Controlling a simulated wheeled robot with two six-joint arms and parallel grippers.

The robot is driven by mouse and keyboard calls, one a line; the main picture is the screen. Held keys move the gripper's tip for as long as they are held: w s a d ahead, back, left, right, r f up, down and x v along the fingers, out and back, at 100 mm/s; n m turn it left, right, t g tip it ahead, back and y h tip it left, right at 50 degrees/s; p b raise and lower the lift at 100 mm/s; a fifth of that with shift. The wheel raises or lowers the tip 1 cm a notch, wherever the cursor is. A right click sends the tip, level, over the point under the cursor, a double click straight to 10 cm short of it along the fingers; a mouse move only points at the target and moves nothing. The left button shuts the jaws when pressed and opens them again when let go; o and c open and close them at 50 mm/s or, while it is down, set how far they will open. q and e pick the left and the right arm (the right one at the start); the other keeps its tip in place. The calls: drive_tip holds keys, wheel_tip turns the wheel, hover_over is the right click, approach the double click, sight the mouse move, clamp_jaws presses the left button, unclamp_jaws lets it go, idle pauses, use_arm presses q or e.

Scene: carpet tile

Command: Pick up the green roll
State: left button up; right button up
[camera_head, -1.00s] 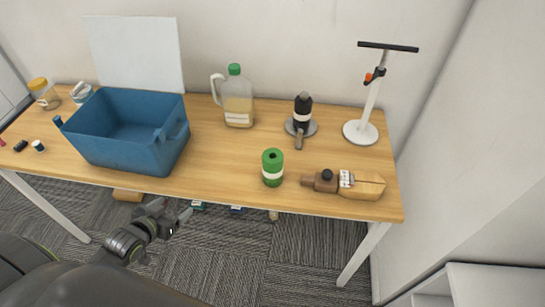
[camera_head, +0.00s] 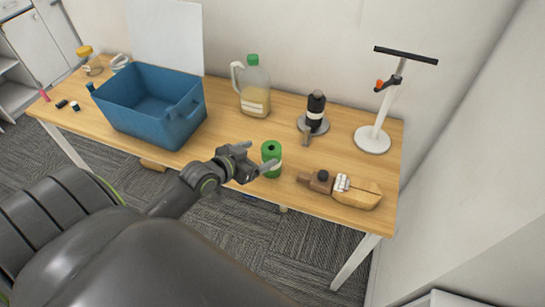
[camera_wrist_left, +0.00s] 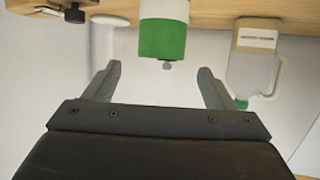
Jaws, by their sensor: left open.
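In the left wrist view the open, empty fingers (camera_wrist_left: 160,83) still stop short of the roll. My right gripper is not in view.
A blue bin (camera_head: 150,105) stands to the left on the wooden table (camera_head: 228,130). A jug (camera_head: 255,92) and a dark bottle on a round base (camera_head: 315,112) stand behind the roll. A wooden board with small items (camera_head: 355,193) lies to the right, before a white stand (camera_head: 375,138).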

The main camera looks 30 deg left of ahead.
sight(274, 147)
use_arm(q)
drive_tip(key=shift+p+x, duration=0.65)
drive_tip(key=shift+x, duration=3.65)
drive_tip(key=c, duration=1.1)
